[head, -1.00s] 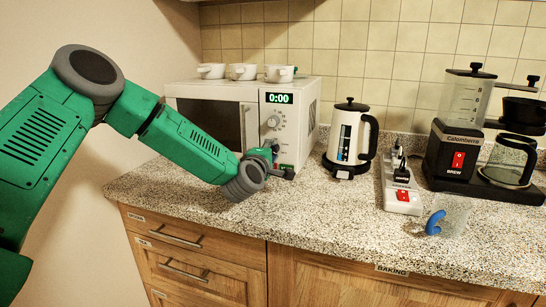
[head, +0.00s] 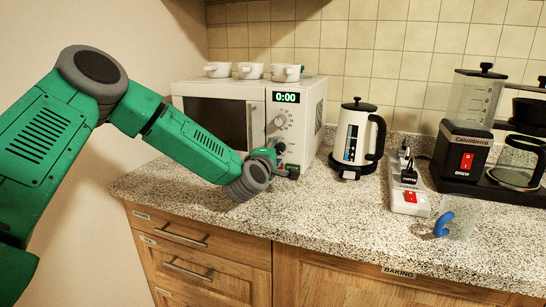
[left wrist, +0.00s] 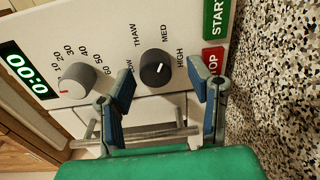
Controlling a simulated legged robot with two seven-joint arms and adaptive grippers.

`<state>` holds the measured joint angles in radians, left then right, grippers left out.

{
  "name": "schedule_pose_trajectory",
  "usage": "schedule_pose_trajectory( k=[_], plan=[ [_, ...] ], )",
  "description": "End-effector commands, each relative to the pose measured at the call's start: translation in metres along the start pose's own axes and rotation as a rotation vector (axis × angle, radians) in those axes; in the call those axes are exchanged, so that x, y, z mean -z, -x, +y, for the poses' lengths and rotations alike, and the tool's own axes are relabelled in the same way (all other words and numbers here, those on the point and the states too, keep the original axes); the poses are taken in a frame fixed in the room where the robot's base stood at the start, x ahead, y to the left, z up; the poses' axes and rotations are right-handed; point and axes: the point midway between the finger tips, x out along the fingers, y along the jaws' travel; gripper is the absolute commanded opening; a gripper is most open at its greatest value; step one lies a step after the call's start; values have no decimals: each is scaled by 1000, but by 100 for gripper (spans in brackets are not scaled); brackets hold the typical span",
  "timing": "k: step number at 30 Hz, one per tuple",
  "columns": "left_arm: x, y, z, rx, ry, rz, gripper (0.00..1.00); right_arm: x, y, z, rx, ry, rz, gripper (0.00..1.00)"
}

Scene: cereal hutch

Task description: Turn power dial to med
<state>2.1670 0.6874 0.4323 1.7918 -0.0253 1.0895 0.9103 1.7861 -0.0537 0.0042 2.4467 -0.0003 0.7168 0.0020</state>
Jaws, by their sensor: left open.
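The power dial (left wrist: 155,72) is a round black knob with a white mark, on the white microwave (head: 312,108). Around it are the labels THAW, MED and HIGH and a partly hidden LOW. The mark slants toward the MED and HIGH side; I cannot tell its exact setting. My left gripper (left wrist: 160,78) is open, with one blue-padded finger on each side of the dial in the left wrist view. I see no contact with the dial. In the head view the left gripper (head: 286,167) is at the lower part of the microwave panel. The right gripper is not in view.
The grey timer dial (left wrist: 77,78) and the red STOP button (left wrist: 213,61) flank the power dial. A bar handle (left wrist: 150,138) lies below it. A kettle (head: 355,140), power strip (head: 408,198) and coffee maker (head: 462,155) stand to the right. Bowls (head: 250,71) sit on the microwave.

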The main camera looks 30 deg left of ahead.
Motion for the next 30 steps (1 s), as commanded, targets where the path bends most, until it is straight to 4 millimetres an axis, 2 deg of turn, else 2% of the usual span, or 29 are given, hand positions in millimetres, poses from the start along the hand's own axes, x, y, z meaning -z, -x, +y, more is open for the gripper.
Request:
schedule_pose_trajectory(
  k=[5,12,18,22,30],
  plan=[
    [0,24,0,2,2,-1,47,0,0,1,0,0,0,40],
    [3,76,-2,5,4,0,47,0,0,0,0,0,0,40],
    [4,106,-3,5,4,1,47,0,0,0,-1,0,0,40],
    [4,114,-3,4,2,1,47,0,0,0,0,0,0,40],
    [3,116,-3,3,2,2,47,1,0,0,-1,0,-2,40]
  ],
)
